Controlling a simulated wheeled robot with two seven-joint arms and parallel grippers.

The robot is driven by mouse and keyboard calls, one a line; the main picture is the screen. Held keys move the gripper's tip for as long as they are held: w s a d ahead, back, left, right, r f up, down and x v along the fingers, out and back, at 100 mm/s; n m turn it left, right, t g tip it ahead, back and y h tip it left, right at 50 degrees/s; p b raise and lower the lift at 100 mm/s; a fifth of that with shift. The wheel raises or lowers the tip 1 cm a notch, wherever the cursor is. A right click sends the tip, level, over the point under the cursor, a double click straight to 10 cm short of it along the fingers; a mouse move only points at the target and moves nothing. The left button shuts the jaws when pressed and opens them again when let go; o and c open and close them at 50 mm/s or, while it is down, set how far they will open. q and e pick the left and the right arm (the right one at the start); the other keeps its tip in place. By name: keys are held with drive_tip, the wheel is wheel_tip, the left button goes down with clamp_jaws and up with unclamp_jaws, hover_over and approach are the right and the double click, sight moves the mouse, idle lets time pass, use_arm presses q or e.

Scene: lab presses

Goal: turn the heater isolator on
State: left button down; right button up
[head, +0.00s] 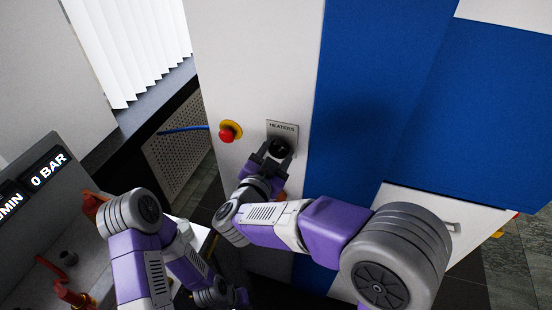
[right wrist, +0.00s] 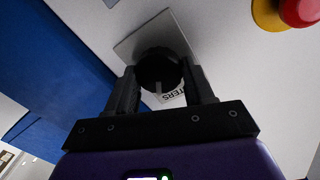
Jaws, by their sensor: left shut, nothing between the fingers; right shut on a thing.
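The heater isolator is a round black knob (head: 280,148) on a grey plate (head: 283,126) labelled HEATERS, on the white cabinet front. In the right wrist view the knob (right wrist: 160,68) sits between the fingers, with a pale mark (right wrist: 158,88) on the side by the label. My right gripper (head: 268,153) is shut on the knob, one finger on each side; it also shows in the right wrist view (right wrist: 162,88). The fingers hide part of the plate. My left gripper (head: 240,297) is low in the head view, shut and empty, away from the cabinet knob.
A red emergency button (head: 227,134) on a yellow collar is left of the plate, near my right gripper. Blue panels (head: 365,80) are to the right. A grey console (head: 40,215) with a bar display and red valve handles stands at lower left.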

drive_tip(key=m+b, duration=0.1)
drive_tip(key=m, duration=0.1)
drive_tip(key=m+b, duration=0.4)
drive_tip(key=shift+d+f+y, duration=0.1)
drive_tip(key=shift+f+y, duration=0.15)
drive_tip(key=shift+y, duration=0.05)
drive_tip(key=m+b, duration=0.4)
drive_tip(key=m, duration=0.1)
drive_tip(key=shift+r+b, duration=0.1)
drive_tip(key=shift+b, duration=0.3)
drive_tip(key=o, duration=1)
drive_tip(key=shift+r, duration=0.1)
drive_tip(key=shift+o, duration=0.2)
drive_tip(key=shift+s, duration=0.1)
drive_tip(key=p+v, duration=0.1)
drive_tip(key=v, duration=0.6)
drive_tip(key=shift+s, duration=0.25)
